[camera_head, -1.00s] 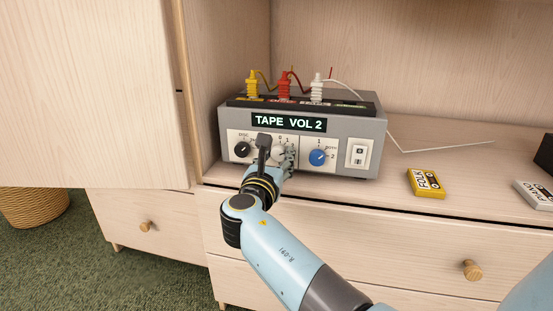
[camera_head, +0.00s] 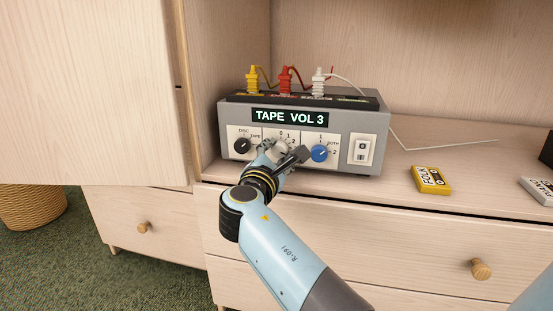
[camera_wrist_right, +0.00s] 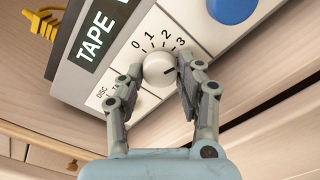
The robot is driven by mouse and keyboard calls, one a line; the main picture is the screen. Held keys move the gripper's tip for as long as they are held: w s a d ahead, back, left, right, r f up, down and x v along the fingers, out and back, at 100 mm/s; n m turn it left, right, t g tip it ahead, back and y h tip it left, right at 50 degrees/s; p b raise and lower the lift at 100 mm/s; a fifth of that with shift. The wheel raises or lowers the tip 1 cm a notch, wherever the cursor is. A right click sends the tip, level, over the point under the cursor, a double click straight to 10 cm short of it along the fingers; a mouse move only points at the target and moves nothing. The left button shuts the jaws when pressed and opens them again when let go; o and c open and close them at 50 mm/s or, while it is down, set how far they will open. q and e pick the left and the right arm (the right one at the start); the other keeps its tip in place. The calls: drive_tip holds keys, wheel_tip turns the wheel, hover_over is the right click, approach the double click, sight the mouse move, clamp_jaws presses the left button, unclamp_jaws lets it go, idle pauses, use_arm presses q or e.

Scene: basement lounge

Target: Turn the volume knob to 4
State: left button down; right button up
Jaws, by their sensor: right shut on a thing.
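The grey amplifier (camera_head: 230,118) stands on the cabinet shelf, and its display (camera_head: 290,117) reads "TAPE VOL 3". The white volume knob (camera_wrist_right: 159,69) sits at the middle of the front panel. In the right wrist view its dark pointer line aims near the 3, and the marks 0 to 3 show around it. My right gripper (camera_wrist_right: 156,85) is shut on the knob, one finger on each side; it also shows in the head view (camera_head: 281,151), where it hides much of the knob. The left gripper is not in view.
A black knob (camera_head: 241,147) is left of the volume knob, a blue knob (camera_head: 319,153) and a white switch (camera_head: 362,151) right. Yellow, red and white plugs (camera_head: 319,82) stand on top. A yellow FOLK cassette (camera_head: 431,180) and a pale cassette (camera_head: 538,190) lie at the right.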

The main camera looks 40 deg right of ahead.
drive_tip(key=shift+f+m+b, duration=0.15)
drive_tip(key=shift+m+b, duration=0.2)
drive_tip(key=shift+m, duration=0.45)
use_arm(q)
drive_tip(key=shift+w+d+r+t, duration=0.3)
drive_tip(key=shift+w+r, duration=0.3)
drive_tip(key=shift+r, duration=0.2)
use_arm(e)
drive_tip(key=shift+m, duration=0.4)
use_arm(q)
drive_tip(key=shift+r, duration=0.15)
use_arm(e)
drive_tip(key=o, duration=1.1)
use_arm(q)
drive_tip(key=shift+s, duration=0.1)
